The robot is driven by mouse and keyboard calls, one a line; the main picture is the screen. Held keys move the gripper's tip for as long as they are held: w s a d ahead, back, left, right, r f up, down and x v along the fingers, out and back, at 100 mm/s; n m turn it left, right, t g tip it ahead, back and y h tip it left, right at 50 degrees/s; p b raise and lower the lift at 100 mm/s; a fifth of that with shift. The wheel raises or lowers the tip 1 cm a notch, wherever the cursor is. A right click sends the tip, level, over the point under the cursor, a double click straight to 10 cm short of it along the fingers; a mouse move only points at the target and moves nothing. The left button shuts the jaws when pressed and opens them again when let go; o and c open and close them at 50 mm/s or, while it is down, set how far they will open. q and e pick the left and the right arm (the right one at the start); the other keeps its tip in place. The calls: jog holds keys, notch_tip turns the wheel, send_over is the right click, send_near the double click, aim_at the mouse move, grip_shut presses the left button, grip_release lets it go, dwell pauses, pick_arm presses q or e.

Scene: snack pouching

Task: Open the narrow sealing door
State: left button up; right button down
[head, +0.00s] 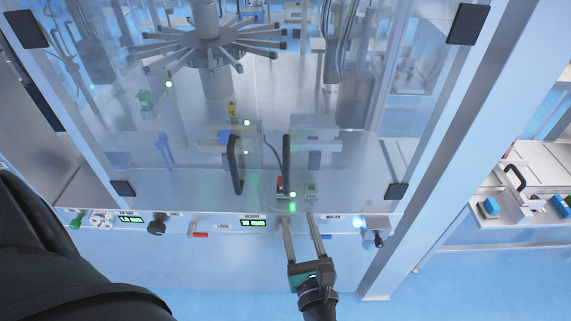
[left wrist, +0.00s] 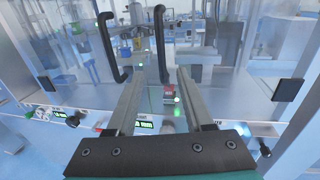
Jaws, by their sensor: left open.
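Two clear door panels close the front of the machine, with black corner hinges. The left panel has a curved black handle (head: 235,165) and the right panel has another black handle (head: 286,158). Both stand near the middle seam. I cannot tell surely which panel is the narrow sealing door. My left gripper (head: 297,217) is open and empty, its fingers pointing up toward the panel's lower edge, below the right handle. In the left wrist view, the gripper (left wrist: 160,74) frames the lower end of the right handle (left wrist: 160,45); the left handle (left wrist: 108,48) lies left of the fingers. My right gripper is out of view.
A control strip with knobs, displays (head: 253,223) and a red switch (head: 200,235) runs beneath the doors. Behind the glass are a radial-armed wheel (head: 212,45) and small fixtures. A metal post (head: 440,140) stands at right, with a side bench (head: 530,170) beyond.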

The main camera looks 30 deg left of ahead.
aim_at(287, 176)
pick_arm(q)
jog(key=b+x, duration=0.2)
jog(key=x, duration=1.3)
jog(key=shift+w+b, duration=0.1)
jog(key=shift+b, duration=0.2)
jog(key=shift+c, duration=0.3)
grip_shut()
jog(key=shift+d, duration=0.1)
